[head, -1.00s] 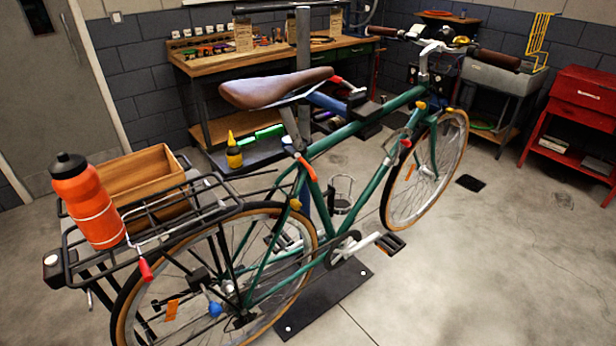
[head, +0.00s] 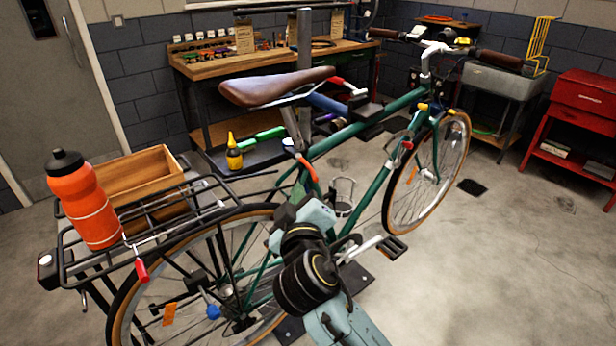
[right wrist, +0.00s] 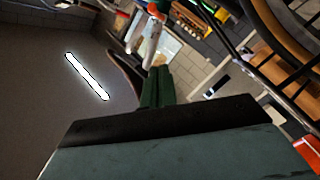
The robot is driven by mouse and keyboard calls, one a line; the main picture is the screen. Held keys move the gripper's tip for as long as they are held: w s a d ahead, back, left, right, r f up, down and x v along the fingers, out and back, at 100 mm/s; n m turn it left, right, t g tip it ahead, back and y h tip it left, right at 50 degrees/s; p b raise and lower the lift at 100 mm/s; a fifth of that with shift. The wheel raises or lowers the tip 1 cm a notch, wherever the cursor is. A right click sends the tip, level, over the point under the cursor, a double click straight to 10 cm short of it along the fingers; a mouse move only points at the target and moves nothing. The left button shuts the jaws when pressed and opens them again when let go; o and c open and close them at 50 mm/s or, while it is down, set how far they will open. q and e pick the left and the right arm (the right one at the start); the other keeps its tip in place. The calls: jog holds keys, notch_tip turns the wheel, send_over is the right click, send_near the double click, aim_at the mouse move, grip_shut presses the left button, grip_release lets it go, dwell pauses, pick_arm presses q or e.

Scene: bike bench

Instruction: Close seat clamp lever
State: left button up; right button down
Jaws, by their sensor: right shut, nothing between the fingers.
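The seat clamp lever (head: 309,170) is orange-red and sits at the top of the green seat tube, under the brown saddle (head: 275,86). It points down along the tube in the head view. My right gripper (head: 290,208) is below the lever and apart from it in that view, in front of the rear wheel. In the right wrist view my right fingers (right wrist: 157,80) are together and hold nothing. An orange and whitish part (right wrist: 158,8), seemingly the clamp area, shows beyond them. My left gripper is not in view.
The rear rack (head: 200,213) carries an orange bottle (head: 84,205) and a wooden box (head: 140,175), left of my right arm. The rear wheel and green frame (head: 365,130) surround the gripper closely. A workbench (head: 215,68) stands behind.

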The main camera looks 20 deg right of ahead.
jog(key=w+d+f, duration=0.3)
jog(key=w+d, duration=0.2)
jog(key=w, duration=0.5)
jog(key=shift+f, duration=0.2)
jog(key=shift+d, duration=0.1)
